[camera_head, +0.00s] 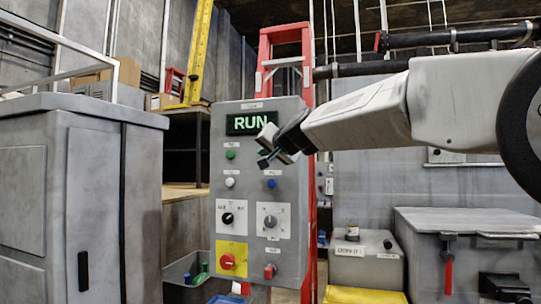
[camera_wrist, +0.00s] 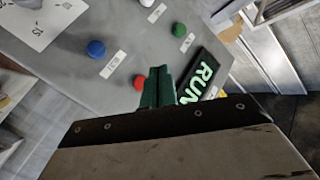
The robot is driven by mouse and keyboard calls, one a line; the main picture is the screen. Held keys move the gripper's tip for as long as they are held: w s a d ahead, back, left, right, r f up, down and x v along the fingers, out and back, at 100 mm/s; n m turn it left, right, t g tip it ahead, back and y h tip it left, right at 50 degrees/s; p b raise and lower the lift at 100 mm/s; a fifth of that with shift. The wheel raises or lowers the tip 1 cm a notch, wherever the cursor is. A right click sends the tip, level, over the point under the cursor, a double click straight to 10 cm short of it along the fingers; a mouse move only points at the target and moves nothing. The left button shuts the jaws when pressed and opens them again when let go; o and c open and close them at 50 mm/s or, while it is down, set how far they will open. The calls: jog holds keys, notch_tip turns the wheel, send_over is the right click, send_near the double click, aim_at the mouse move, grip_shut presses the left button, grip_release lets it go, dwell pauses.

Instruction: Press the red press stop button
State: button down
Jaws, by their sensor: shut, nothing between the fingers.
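A grey control panel (camera_head: 250,200) stands upright in the head view, with a lit display (camera_head: 253,123) reading RUN. My gripper (camera_head: 264,161) is shut and empty in front of its upper right, just below the display. In the wrist view a small red button (camera_wrist: 140,82) shows immediately left of the dark green fingertips (camera_wrist: 158,72), partly covered by them. I cannot tell whether they touch it. In the head view my gripper hides this button. A larger red mushroom button (camera_head: 227,261) sits on a yellow plate lower on the panel. The button labels are too small to read.
A green button (camera_head: 230,154), a white button (camera_head: 230,182) and a blue button (camera_head: 271,183) are close by. Lower are a black knob (camera_head: 227,218), a grey dial (camera_head: 270,221) and a red switch (camera_head: 269,271). A grey cabinet (camera_head: 85,190) stands left.

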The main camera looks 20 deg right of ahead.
jog(key=shift+w+d, duration=0.75)
jog(key=shift+w, duration=0.25)
jog(key=shift+w+d, duration=0.75)
jog(key=shift+w, duration=0.25)
jog(key=shift+w, duration=0.1)
dwell(0.5)
jog(key=shift+w+d, duration=0.2)
jog(key=shift+w+d, duration=0.3)
jog(key=shift+w, duration=0.1)
dwell(0.8)
jog(key=shift+s+a, duration=0.1)
dwell(0.3)
jog(key=shift+s+a, duration=0.4)
jog(key=shift+s, duration=0.25)
jog(key=shift+s+a, duration=0.1)
jog(key=s+a, duration=0.1)
jog(key=s, duration=0.1)
jog(key=s+a, duration=0.1)
jog(key=s, duration=0.1)
jog(key=shift+a, duration=0.4)
